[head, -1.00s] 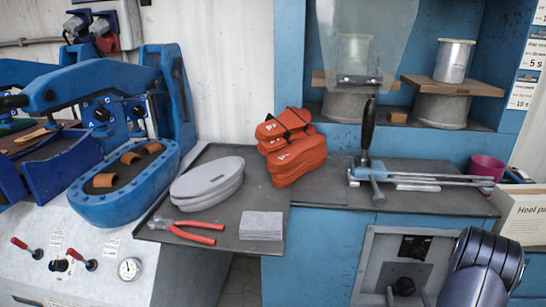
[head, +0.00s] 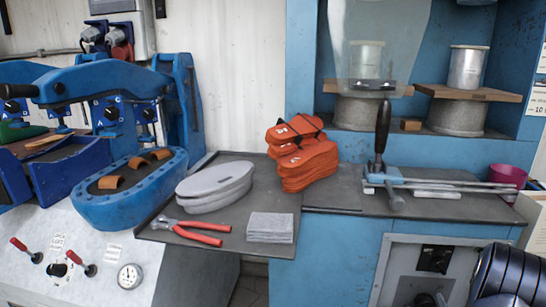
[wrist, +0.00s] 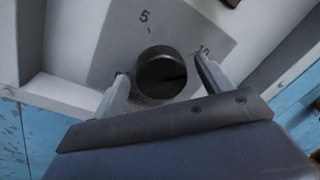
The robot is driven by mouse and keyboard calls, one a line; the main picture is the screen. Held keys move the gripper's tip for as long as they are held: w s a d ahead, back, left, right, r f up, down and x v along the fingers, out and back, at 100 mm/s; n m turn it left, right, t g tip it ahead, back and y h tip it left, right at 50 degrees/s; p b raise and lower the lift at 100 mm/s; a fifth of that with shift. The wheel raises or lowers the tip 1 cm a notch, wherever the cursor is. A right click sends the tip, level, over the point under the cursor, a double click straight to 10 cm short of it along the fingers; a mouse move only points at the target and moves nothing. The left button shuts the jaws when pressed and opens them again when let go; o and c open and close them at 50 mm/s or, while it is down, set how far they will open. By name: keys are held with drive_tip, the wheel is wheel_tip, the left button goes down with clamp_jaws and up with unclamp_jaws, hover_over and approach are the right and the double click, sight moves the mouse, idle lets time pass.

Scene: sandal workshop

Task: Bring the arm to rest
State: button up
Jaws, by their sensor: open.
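My gripper (wrist: 163,80) shows in the wrist view, with its two pale fingers spread apart. A dark round knob (wrist: 161,72) sits between the fingertips as seen from the wrist, on a light dial plate marked 5 and 10. I cannot tell whether the fingers touch the knob. In the head view only a dark ribbed part of my arm (head: 505,275) shows at the lower right. My gripper is out of that view.
A grey control panel (head: 390,280) is set in the blue bench beside my arm. A lever tool (head: 381,135) and a pink cup (head: 507,178) stand on the bench. Orange soles (head: 306,165), grey soles (head: 214,187) and red-handled pliers (head: 195,230) lie further left.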

drive_tip(key=shift+d+n+t+y+b, duration=0.15)
drive_tip(key=shift+n+y+b, duration=0.25)
drive_tip(key=shift+n, duration=2.5)
drive_tip(key=shift+a+n+t+y+b, duration=0.15)
drive_tip(key=shift+n+y+b, duration=0.3)
drive_tip(key=shift+n, duration=2.45)
drive_tip(key=shift+d+n+t+y+b, duration=0.2)
drive_tip(key=shift+n+b, duration=0.3)
drive_tip(key=shift+n, duration=2.4)
drive_tip(key=shift+r, duration=0.1)
drive_tip(key=shift+a, duration=0.1)
